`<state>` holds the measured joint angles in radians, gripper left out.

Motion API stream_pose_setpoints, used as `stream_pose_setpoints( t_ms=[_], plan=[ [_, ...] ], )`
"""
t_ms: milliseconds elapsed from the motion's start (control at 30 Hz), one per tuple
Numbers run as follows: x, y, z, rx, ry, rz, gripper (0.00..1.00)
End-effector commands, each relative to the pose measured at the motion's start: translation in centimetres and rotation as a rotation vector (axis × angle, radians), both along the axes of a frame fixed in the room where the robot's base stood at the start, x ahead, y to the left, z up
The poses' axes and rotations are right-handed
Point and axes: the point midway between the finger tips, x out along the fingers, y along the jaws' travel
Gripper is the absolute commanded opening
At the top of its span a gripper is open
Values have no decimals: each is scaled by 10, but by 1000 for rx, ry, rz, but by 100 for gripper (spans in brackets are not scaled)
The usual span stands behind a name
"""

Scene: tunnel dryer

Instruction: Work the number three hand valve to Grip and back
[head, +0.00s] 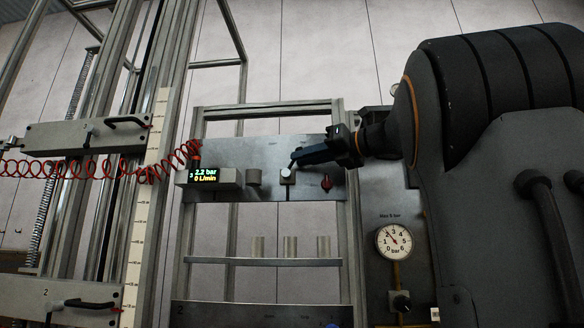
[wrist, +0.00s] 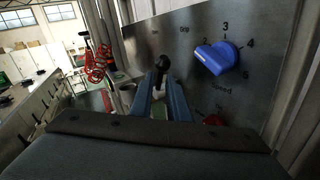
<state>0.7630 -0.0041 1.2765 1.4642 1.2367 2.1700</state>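The panel (head: 225,150) carries a hand valve (head: 287,176) with a pale round body right of its middle. In the wrist view, the valve lever (wrist: 163,64) has a black ball knob and stands up near the fingertips. A faint label that seems to read Grip is on the panel to its upper right. My gripper (head: 294,160) reaches in from the right at the valve. In the wrist view, the two blue fingers of my gripper (wrist: 161,88) stand on either side of the lever, with a narrow gap. I cannot tell whether they press on it.
A blue speed knob (wrist: 216,58) and a red knob (wrist: 213,120) sit right of the lever. A display (head: 204,175) reads 3, 2.2 bar and 0 L/min. A pressure gauge (head: 394,242) is at lower right. A red coiled hose (head: 80,168) hangs left.

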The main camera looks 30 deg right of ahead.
Motion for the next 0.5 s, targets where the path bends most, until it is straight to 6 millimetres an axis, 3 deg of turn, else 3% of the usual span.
stream_pose_setpoints(
  t_ms=[367,500],
  plan=[
    [5,5,0,-1,0,-5,15],
    [6,6,0,-1,-1,-3,0]
  ],
)
